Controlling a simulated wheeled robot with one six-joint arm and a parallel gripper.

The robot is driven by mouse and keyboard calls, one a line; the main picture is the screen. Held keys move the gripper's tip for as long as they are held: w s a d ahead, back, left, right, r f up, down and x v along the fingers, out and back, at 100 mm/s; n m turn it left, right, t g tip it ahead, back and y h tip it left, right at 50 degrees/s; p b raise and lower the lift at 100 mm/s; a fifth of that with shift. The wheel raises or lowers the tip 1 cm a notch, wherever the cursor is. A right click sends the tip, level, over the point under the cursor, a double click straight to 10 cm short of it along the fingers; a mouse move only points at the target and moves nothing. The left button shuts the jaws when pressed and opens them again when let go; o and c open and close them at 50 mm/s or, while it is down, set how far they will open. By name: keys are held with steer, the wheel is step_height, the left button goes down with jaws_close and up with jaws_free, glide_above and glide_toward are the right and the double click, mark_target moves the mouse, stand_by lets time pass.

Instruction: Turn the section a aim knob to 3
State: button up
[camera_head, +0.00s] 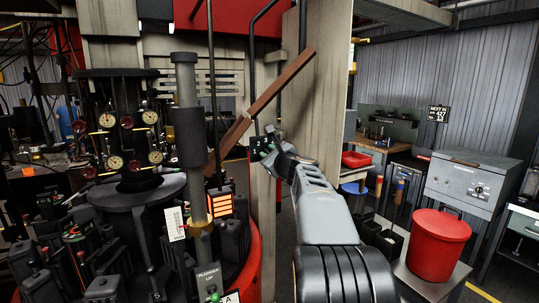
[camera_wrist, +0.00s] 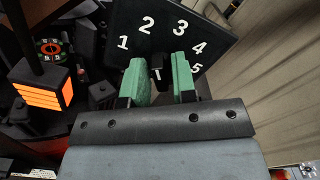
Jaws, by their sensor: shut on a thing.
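In the wrist view a black dial plate (camera_wrist: 215,42) carries white numbers 1 to 5 in an arc. The black knob (camera_wrist: 157,63) stands below the numbers, between the two green fingers of my gripper (camera_wrist: 160,73). My gripper is shut on the knob. A short white mark shows on the knob, but I cannot tell which number it points at. The fingers hide part of the plate around the knob. In the head view my gripper (camera_head: 268,147) reaches the pale column, and its tips are small there; the knob itself cannot be made out.
An orange-striped block (camera_wrist: 42,88) and a round red-and-green dial (camera_wrist: 49,49) lie left of the plate in the wrist view. In the head view a dark machine with several gauges (camera_head: 115,163) fills the left. A red bin (camera_head: 437,245) stands at the right.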

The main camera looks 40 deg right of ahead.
steer(key=m+p, duration=0.1)
steer(key=m, duration=0.2)
steer(key=shift+m, duration=0.4)
steer(key=shift+m+p, duration=0.45)
steer(key=shift+m, duration=0.95)
steer(key=o, duration=0.7)
steer(key=shift+s, duration=0.1)
steer(key=s+b, duration=0.1)
steer(key=s, duration=0.3)
steer(key=s+a, duration=0.1)
steer(key=s, duration=0.4)
steer(key=s+b, duration=0.1)
steer(key=s, duration=0.3)
steer(key=shift+s+a+b, duration=0.25)
steer(key=shift+a+b, duration=0.1)
steer(key=shift+a, duration=0.05)
